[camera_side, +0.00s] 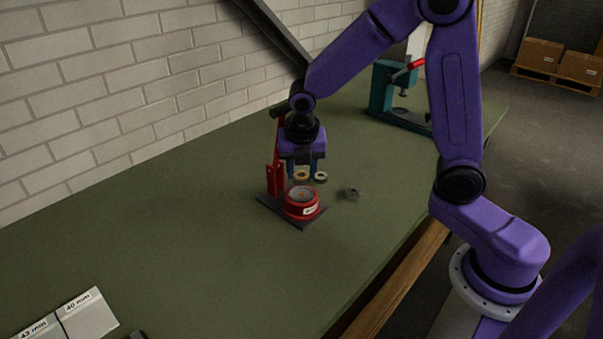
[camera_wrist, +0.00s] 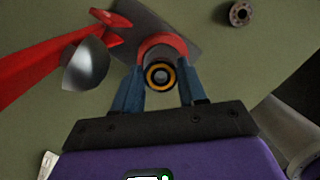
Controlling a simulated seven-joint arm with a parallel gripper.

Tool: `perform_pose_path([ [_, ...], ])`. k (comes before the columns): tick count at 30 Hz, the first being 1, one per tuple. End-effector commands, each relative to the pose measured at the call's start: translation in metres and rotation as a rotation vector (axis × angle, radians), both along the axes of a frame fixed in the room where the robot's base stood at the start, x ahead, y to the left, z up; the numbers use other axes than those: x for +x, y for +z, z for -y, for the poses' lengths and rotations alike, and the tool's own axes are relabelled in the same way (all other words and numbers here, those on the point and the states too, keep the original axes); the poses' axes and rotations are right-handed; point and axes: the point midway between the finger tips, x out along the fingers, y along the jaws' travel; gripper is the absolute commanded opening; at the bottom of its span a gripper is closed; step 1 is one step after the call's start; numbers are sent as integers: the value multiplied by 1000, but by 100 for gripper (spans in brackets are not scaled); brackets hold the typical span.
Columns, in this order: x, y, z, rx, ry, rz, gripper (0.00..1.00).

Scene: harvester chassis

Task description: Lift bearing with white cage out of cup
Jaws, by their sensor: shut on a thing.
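My gripper (camera_side: 303,176) points straight down, its two blue fingers a little above the red cup (camera_side: 302,208). In the wrist view my gripper (camera_wrist: 160,82) is shut on a small round bearing (camera_wrist: 160,75) with a dark outer band, a yellow-orange ring and a grey centre. I cannot make out a white cage on it. The red cup's rim (camera_wrist: 163,39) shows as an arc behind the bearing, and the fingers hide part of the cup. In the side view the held bearing is not clear between the fingertips.
A red upright (camera_side: 275,180) stands left of the cup on a dark base plate (camera_side: 312,223). A teal press (camera_side: 380,88) stands farther back.

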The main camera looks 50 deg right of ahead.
Motion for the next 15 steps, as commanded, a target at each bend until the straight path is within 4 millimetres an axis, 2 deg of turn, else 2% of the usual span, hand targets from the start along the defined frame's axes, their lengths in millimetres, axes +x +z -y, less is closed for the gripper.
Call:
perform_pose_path([
  [15, 0, 26, 0, 1, -1, 1, 10],
])
